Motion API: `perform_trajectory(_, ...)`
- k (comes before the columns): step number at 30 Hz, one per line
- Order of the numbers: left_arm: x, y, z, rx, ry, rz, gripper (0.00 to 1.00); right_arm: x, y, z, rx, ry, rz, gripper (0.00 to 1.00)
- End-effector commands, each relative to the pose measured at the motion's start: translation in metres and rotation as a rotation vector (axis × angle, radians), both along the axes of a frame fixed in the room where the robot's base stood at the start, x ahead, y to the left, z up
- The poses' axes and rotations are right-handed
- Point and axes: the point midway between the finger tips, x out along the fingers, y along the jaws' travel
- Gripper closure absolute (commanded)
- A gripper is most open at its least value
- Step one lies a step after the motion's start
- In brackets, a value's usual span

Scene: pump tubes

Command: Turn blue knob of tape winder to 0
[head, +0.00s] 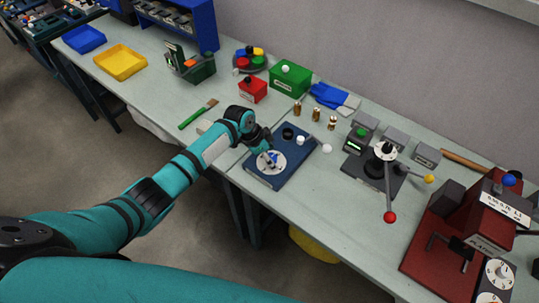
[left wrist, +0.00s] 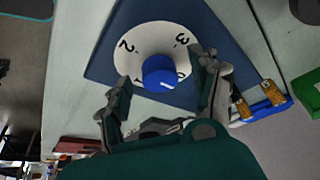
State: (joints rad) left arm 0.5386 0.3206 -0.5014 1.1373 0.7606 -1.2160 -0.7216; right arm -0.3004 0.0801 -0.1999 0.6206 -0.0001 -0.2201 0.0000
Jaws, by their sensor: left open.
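The tape winder is a dark blue base (head: 292,174) on the bench, with a white round dial (head: 278,167) at its near end. In the left wrist view the blue knob (left wrist: 160,72) sits on the white dial (left wrist: 140,38). A 2 and a 3 are readable. Another mark by the knob is partly hidden. The knob's white line points toward the lower right of that view. My left gripper (head: 266,154) is over the dial, its open fingers (left wrist: 163,76) on either side of the knob with gaps visible. My right gripper is out of view.
A black cup (head: 287,133) and small white parts stand at the winder's far end. Brass pieces (head: 316,114) are behind it. A lever device with a red ball (head: 390,217) is to the right. A green-handled brush (head: 197,114) lies to the left.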

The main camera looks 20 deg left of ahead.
Motion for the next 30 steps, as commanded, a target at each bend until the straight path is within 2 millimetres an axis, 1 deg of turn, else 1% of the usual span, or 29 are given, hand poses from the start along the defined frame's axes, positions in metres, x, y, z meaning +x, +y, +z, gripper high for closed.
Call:
perform_trajectory(5,0.000,0.001,0.002,0.000,0.000,0.000,0.37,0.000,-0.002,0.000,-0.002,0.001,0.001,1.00)
perform_trajectory(8,-0.001,0.004,0.010,-0.001,-0.002,-0.001,0.37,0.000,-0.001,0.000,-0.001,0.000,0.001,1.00)
perform_trajectory(11,-0.005,0.009,0.025,0.000,-0.004,-0.001,0.37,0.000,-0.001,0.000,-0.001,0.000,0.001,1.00)
perform_trajectory(18,-0.016,0.026,0.074,0.001,-0.003,-0.001,0.37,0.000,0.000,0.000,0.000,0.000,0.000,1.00)
perform_trajectory(21,-0.020,0.031,0.090,0.001,-0.003,-0.001,0.37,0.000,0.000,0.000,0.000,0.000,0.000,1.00)
perform_trajectory(25,-0.024,0.035,0.104,0.000,-0.001,0.000,0.37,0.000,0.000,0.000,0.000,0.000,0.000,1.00)
perform_trajectory(30,-0.026,0.038,0.110,-0.001,0.001,0.000,0.37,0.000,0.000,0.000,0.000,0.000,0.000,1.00)
